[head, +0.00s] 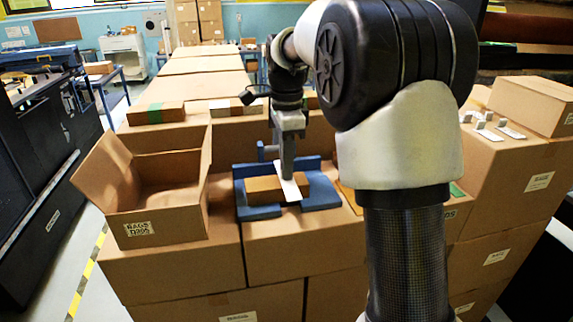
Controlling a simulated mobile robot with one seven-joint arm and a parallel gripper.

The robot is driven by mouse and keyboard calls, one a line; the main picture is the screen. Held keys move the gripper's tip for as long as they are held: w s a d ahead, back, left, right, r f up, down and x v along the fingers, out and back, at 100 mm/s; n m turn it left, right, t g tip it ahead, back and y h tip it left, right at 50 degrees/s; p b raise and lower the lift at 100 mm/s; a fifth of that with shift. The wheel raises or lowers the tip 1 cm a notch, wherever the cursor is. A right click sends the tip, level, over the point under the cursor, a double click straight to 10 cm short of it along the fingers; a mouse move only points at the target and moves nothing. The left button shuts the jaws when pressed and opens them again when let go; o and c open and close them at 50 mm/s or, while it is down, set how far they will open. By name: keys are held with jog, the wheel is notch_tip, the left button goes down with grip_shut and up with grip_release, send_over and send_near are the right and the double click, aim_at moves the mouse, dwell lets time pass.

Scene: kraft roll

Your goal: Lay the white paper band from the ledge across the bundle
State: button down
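The brown kraft bundle (262,191) lies in a blue U-shaped holder (262,212) on a cardboard box, near the middle of the head view. The white paper band (291,190) is at the bundle's right part, slanted, with its near end at the bundle's front edge. My gripper (287,178) points down over it. Its fingers look closed together on the band, and they hide part of it. I cannot tell whether the band touches the bundle's top.
An open carton (165,190) stands left of the holder. Small white pieces (490,134) lie on the box at right, before a closed carton (535,104). A brown block with green tape (155,113) lies behind. My arm hides the area right of the holder.

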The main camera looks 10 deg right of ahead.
jog(key=shift+f, duration=0.2)
jog(key=c, duration=1.9)
grip_release()
jog(key=shift+c, duration=0.2)
jog(key=shift+r, duration=0.1)
